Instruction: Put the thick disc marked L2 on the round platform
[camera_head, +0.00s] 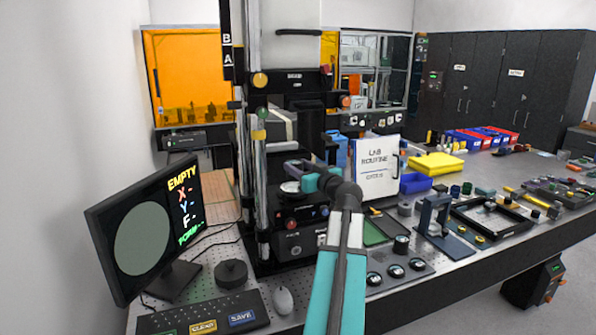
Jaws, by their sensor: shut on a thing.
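My arm reaches from the bottom centre into the interferometer (293,246). My gripper (296,170) is over its round platform (290,187), a pale round top. The gripper is shut on a small dark disc (293,162), mostly hidden by the jaws. I cannot read a mark on it. The held disc appears to be above the platform, apart from it. Several dark discs with pale tops, such as one at the tray's back (401,241) and one in front (395,271), stand at the right; their marks are too small to read.
A monitor (142,232) reading EMPTY stands at the left. A white LAB ROUTINE board (377,168) and a blue stand (436,225) are at the right. Chrome columns flank the platform.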

